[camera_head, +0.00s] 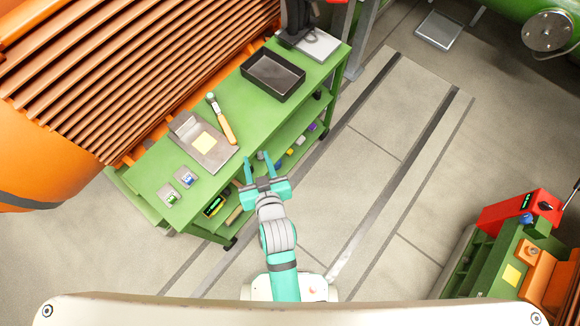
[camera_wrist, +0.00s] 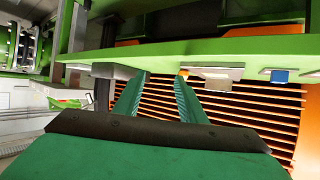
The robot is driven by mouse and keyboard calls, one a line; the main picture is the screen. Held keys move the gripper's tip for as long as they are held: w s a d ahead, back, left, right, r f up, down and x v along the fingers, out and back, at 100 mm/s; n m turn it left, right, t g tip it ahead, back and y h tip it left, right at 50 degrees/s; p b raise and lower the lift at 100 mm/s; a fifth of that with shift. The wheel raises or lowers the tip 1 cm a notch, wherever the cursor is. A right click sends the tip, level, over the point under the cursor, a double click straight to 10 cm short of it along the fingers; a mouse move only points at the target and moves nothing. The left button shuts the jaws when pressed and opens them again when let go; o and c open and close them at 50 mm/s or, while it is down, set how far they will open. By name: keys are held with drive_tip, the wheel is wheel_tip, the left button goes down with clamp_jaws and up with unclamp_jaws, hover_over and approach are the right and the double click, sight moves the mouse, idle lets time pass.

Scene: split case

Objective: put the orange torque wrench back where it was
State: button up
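A tool with an orange handle and a metal head (camera_head: 224,124) lies on the top of the green cart (camera_head: 230,97), beside a grey plate. It is the only orange-handled tool I can make out, but I cannot confirm it is a torque wrench. My gripper (camera_head: 256,156) is open, with its two teal fingers apart and nothing seen between them. It is by the cart's near long edge, below and right of the tool in the head view. In the wrist view the open fingers (camera_wrist: 162,77) point toward the green cart edge (camera_wrist: 200,58). A small orange spot shows near the right fingertip.
The grey plate (camera_head: 215,156) bears a yellow note. A black tray (camera_head: 273,77) and small cards (camera_head: 185,177) are also on the cart. The lower shelf holds several small items. Orange slatted machinery (camera_head: 130,70) borders the cart. Floor to its right is clear up to another cart (camera_head: 482,262).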

drive_tip(key=s+d+r+m+t+h, duration=0.1)
drive_tip(key=s+d, duration=0.4)
drive_tip(key=s, duration=0.5)
drive_tip(key=s+d+r+m+t+h, duration=0.2)
drive_tip(key=s+d+r+h, duration=0.1)
drive_tip(key=s, duration=0.8)
drive_tip(key=shift+d+r, duration=0.55)
drive_tip(key=shift+d, duration=0.4)
